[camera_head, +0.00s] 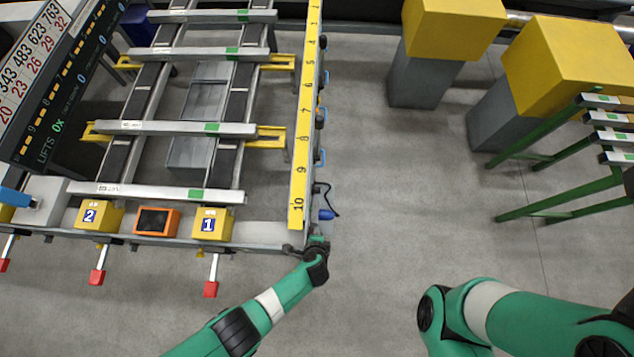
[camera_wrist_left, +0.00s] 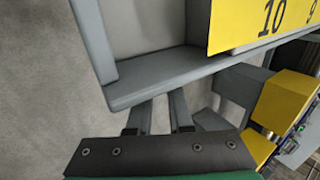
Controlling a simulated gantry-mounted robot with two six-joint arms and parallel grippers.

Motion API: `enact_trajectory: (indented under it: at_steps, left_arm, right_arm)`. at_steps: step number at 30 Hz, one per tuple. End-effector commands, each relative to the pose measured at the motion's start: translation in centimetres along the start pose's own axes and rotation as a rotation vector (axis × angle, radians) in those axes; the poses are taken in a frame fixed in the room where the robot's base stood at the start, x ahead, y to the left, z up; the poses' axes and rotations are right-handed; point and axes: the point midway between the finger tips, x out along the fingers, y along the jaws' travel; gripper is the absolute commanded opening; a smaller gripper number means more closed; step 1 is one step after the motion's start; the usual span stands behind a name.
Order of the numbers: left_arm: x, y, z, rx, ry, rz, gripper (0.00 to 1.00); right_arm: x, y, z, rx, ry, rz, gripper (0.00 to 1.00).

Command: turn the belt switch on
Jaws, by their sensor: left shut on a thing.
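My left gripper (camera_head: 318,243) is at the near right corner of the runout table, just past the 10 end of the yellow scale. In the left wrist view its two fingers (camera_wrist_left: 160,110) reach up to the table's grey edge (camera_wrist_left: 165,78). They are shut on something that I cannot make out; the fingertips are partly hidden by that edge. A blue piece (camera_head: 326,214) with a black cable stands just beyond the gripper. No part is clearly readable as the belt switch. My right gripper is out of the head view; only its green arm shows at the lower right.
Yellow boxes marked 1 (camera_head: 212,224) and 2 (camera_head: 99,217), with red-tipped levers below, flank an orange-framed dark panel (camera_head: 156,221). A numbered yellow scale (camera_head: 303,125) runs along the table's right side. Yellow-topped grey blocks and a green rack (camera_head: 545,148) stand right. Floor between is clear.

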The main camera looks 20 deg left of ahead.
Motion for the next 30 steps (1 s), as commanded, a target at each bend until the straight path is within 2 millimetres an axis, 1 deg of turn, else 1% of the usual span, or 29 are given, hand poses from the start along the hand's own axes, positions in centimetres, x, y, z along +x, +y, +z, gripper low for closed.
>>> enact_trajectory:
  at_steps: [1,4,9,15,21,30]
  left_arm:
    - [-0.2,-0.4,0.0,-0.005,-0.002,0.036,0.0]
    - [-0.1,-0.5,0.0,-0.005,0.0,0.109,0.0]
    - [0.2,-0.6,0.0,-0.004,0.0,0.224,0.0]
    - [0.3,-0.6,0.0,-0.002,0.0,0.318,0.0]
    - [0.2,-0.7,0.0,0.0,-0.001,0.361,0.0]
    - [0.2,-0.6,0.1,0.001,-0.002,0.368,0.0]
  right_arm:
    - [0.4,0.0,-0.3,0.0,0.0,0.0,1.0]
    - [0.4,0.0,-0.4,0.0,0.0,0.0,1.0]
    - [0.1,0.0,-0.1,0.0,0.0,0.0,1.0]
    - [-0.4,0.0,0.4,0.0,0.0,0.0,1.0]
    - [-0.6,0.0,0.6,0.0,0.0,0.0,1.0]
    - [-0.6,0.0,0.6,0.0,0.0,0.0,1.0]
